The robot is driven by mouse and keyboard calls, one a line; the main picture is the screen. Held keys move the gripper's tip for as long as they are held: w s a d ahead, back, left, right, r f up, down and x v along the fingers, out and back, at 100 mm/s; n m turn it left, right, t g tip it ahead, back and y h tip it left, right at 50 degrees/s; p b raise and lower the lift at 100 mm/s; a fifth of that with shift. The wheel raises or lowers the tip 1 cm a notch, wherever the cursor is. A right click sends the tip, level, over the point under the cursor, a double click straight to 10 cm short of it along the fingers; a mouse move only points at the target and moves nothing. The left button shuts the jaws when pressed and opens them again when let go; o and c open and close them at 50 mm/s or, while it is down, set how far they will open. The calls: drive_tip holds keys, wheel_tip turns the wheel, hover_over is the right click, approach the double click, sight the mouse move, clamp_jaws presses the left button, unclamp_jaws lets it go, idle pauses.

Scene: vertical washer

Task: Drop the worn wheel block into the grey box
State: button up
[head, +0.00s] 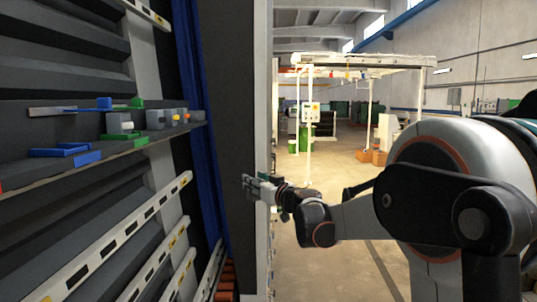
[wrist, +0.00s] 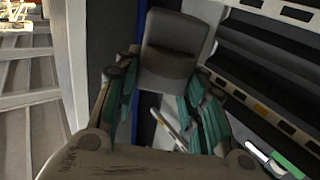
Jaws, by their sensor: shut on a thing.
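My gripper (head: 262,186) is to the right of the shelf in the head view, in front of the dark upright panel. In the wrist view my gripper (wrist: 164,85) has its teal-padded fingers on either side of a dark grey block (wrist: 172,48), and is shut on it. I take this to be the worn wheel block; its wear cannot be made out. In the head view the block is too small or hidden to tell. I cannot pick out a grey box with certainty in either view.
The dark panel (head: 233,130) stands between shelf and hall. Slanted white rails (head: 115,240) lie below.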

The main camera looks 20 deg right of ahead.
drive_tip(key=s+a+f+h+b, duration=0.1)
drive_tip(key=a+f+b, duration=0.3)
drive_tip(key=f, duration=0.8)
drive_tip(key=s+a+f+m+h+b, duration=0.1)
drive_tip(key=s+a+f+b, duration=0.3)
drive_tip(key=f, duration=0.8)
drive_tip(key=s+a+f+m+h+b, duration=0.1)
drive_tip(key=a+f+b, duration=0.3)
drive_tip(key=f, duration=0.8)
drive_tip(key=s+b, duration=0.1)
drive_tip(key=b, duration=0.1)
drive_tip(key=shift+s+f+b, duration=0.2)
drive_tip(key=shift+f+b, duration=0.1)
drive_tip(key=shift+b, duration=0.05)
drive_tip(key=shift+w, duration=0.1)
